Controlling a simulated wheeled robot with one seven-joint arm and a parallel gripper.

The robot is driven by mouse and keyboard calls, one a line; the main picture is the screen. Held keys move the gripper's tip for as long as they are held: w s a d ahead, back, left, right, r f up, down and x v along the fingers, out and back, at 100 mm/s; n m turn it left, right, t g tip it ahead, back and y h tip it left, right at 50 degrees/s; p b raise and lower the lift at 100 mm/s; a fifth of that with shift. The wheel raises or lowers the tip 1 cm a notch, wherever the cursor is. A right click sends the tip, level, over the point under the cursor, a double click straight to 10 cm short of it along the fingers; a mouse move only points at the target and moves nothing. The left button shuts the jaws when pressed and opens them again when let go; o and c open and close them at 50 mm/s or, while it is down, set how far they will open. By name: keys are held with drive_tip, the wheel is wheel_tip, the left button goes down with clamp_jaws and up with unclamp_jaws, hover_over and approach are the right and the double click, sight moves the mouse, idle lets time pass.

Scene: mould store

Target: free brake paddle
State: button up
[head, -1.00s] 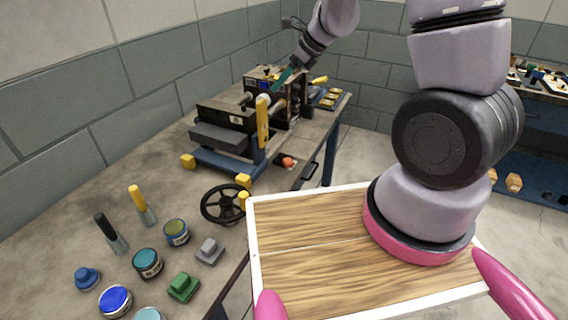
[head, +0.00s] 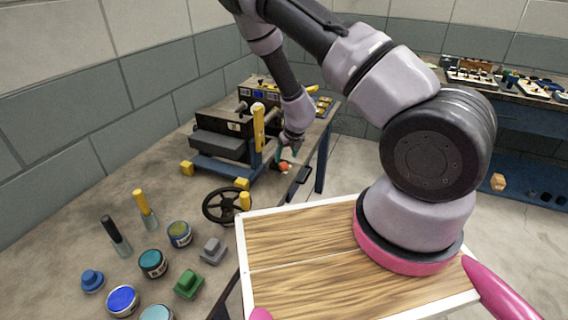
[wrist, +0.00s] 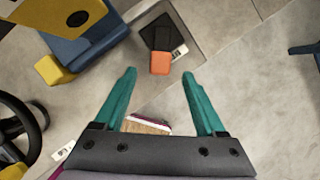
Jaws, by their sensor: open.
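An orange-red block (head: 285,166) sits by the front edge of the bench, in front of the blue-framed machine; it looks like the brake paddle, though I cannot be sure. In the wrist view the orange block (wrist: 160,63) adjoins a black part (wrist: 162,36) on a grey plate. My gripper (wrist: 159,78) is open and empty, its teal fingers pointing towards the block, which appears just beyond and between the fingertips. In the head view my gripper (head: 286,152) hangs close over the block and partly hides it. I see no contact.
The machine's blue base (head: 222,169) and yellow lever (head: 258,127) stand close left of my gripper. A black handwheel (head: 227,205) is nearer. Paint tins, brushes and small blocks, including a green block (head: 188,284), fill the near bench. The floor right of the bench is open.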

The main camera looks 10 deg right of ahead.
sight(284, 164)
drive_tip(key=x, duration=0.5)
drive_tip(key=shift+w+f, duration=0.1)
drive_tip(key=shift+f, duration=0.05)
clamp_jaws()
